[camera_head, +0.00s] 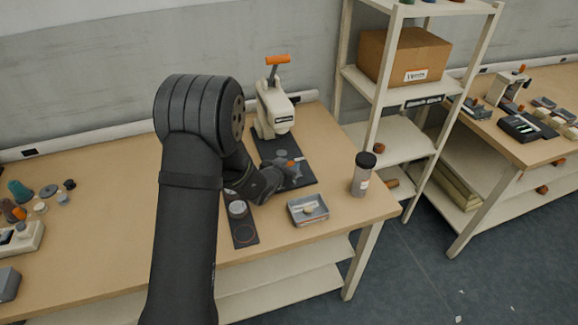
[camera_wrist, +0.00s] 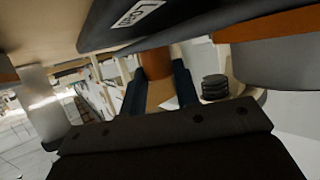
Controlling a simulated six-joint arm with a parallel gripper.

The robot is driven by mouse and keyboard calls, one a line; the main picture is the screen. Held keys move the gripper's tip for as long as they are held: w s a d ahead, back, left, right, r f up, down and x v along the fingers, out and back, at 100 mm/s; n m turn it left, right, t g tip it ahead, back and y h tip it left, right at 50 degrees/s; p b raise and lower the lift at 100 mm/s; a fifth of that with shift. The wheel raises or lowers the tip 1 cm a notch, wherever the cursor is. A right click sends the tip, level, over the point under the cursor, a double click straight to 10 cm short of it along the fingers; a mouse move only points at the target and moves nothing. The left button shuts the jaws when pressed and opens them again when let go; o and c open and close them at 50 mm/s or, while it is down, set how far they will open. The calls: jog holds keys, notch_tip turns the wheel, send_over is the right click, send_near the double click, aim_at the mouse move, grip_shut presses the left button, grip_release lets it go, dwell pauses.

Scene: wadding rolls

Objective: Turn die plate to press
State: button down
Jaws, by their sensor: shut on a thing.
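The press (camera_head: 275,110) is a cream machine with an orange-topped lever, standing at the back of the bench. A dark plate (camera_head: 302,180) lies in front of it, with a round grey piece near the press. My gripper (camera_head: 287,173) is low over this plate, and an orange knob (camera_head: 291,163) shows at its tips. In the wrist view, my gripper (camera_wrist: 158,88) is shut on an orange post (camera_wrist: 155,62) below a dark labelled plate edge (camera_wrist: 165,22). My arm and gripper hide part of the plate. I cannot tell exactly how the die plate is turned.
A small grey tray (camera_head: 308,216) and a black-lidded jar (camera_head: 361,181) stand to the right. A dark strip (camera_head: 244,233) with a round grey-topped piece (camera_head: 238,208) lies in front of my gripper. A shelf rack (camera_head: 404,144) stands beyond the bench's right edge. The bench's left middle is mostly clear.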

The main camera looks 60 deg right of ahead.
jog(key=shift+w+m+g, duration=0.1)
jog(key=shift+m+g, duration=0.3)
jog(key=shift+g, duration=0.1)
jog(key=shift+w+m+g+y, duration=0.15)
jog(key=shift+m+g+y, duration=0.05)
jog(key=shift+m+g, duration=0.65)
jog(key=shift+w+m+g+y, duration=0.1)
jog(key=shift+m+g+y, duration=0.1)
jog(key=shift+m+g, duration=0.65)
jog(key=shift+w+d+m+g+y, duration=0.15)
jog(key=shift+m+g+y, duration=0.85)
jog(key=shift+m+g, duration=0.95)
jog(key=shift+w+d+m+g+y, duration=0.1)
jog(key=shift+m+g+y, duration=0.8)
jog(key=shift+m+y, duration=0.1)
jog(key=shift+w+d+m+g+y, duration=0.1)
jog(key=shift+m+g+y, duration=0.75)
jog(key=shift+m+y, duration=0.1)
jog(key=shift+d+m+g+y, duration=0.15)
jog(key=shift+m+g+y, duration=0.25)
jog(key=shift+m+y, duration=0.6)
jog(key=shift+d+m+g+y, duration=0.1)
jog(key=shift+m+g+y, duration=0.3)
jog(key=shift+m+y, duration=0.9)
jog(key=shift+y, duration=0.25)
